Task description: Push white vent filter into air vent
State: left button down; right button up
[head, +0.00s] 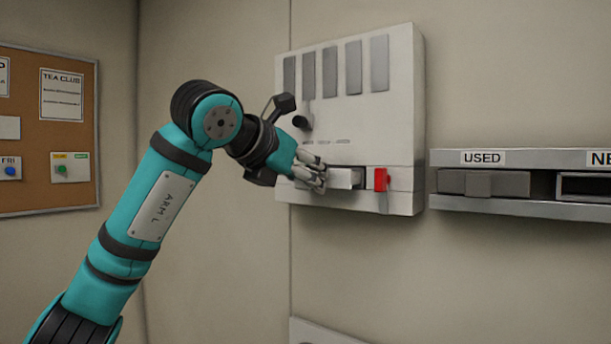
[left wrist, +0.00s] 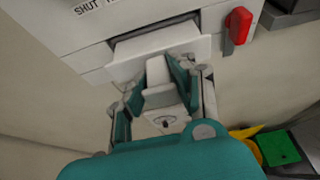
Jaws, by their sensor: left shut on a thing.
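The white vent filter (head: 346,178) is in the slot low on the front of the air vent (head: 402,110), a pale wall box with tall grey louvres. Part of it stands out from the slot. My left gripper (head: 316,176) reaches it from the left. In the left wrist view the fingers (left wrist: 168,82) are shut on the filter's pale tab, and the filter's body (left wrist: 158,42) goes into the slot ahead. How deep it sits is hidden. A red lever (head: 380,179) hangs just right of the slot. My right gripper is not in view.
A wall shelf (head: 520,203) at the right has a USED compartment with a grey block (head: 492,184) and another compartment with a partly cut-off label. A cork board (head: 40,120) hangs at the left.

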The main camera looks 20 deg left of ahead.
pick_arm(q)
jog(key=shift+w+d+p, duration=0.25)
jog(key=shift+w+p, duration=0.15)
jog(key=shift+w, duration=0.25)
jog(key=shift+w+d+p, duration=0.2)
jog(key=shift+w+p, duration=0.15)
jog(key=shift+w, duration=0.35)
jog(key=shift+w+d+p, duration=0.25)
jog(key=shift+w+p, duration=0.15)
jog(key=shift+w, duration=0.25)
dwell(2.2)
jog(key=c, duration=1)
grip_release()
jog(key=shift+c, duration=0.2)
jog(key=shift+s+r, duration=0.15)
jog(key=shift+s, duration=0.05)
jog(key=v, duration=1.1)
jog(key=shift+s, duration=0.25)
jog(key=shift+a, duration=0.15)
